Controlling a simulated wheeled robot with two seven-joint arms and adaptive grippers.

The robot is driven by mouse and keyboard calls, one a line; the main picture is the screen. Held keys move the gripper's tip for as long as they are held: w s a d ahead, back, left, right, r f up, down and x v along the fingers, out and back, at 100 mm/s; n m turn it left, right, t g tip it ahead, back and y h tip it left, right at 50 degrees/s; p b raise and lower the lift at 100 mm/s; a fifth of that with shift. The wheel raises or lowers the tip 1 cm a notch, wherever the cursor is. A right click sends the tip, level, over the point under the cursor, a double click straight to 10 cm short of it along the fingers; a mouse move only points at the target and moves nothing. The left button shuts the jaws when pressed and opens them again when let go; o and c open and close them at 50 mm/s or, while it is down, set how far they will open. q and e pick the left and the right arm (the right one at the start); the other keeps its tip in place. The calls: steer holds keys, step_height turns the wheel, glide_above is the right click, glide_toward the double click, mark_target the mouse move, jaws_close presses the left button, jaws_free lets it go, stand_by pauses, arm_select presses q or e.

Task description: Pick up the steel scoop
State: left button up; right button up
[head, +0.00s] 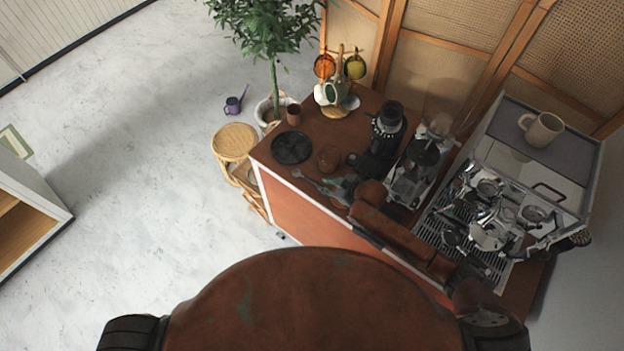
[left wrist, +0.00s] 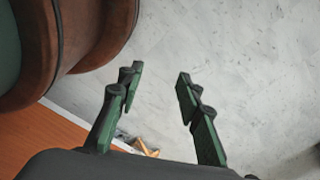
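A grey steel scoop (head: 308,180) lies near the front edge of the brown cart top, its narrow end pointing up and left. My right gripper (head: 336,186), with green fingers, is low over the cart top at the right end of the scoop. It covers part of that end, and the gap between its fingers is too small to make out. My left gripper (left wrist: 158,85) shows in the left wrist view, with its two green fingers wide apart and nothing between them. Pale floor lies beyond it. It is not seen in the head view.
A black grinder (head: 388,125) and an espresso machine (head: 500,215) crowd the right. A wicker stool (head: 235,141) stands beside the cart.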

mark_target(318, 184)
steer(key=p+x, duration=0.1)
steer(key=x, duration=0.2)
steer(key=shift+w+a+f, duration=0.1)
steer(key=shift+a, duration=0.2)
steer(key=shift+w+a+f, duration=0.3)
steer(key=shift+f, duration=0.25)
arm_select(q)
steer(key=shift+w+r, duration=0.15)
steer(key=shift+r, duration=0.4)
arm_select(e)
jaws_close()
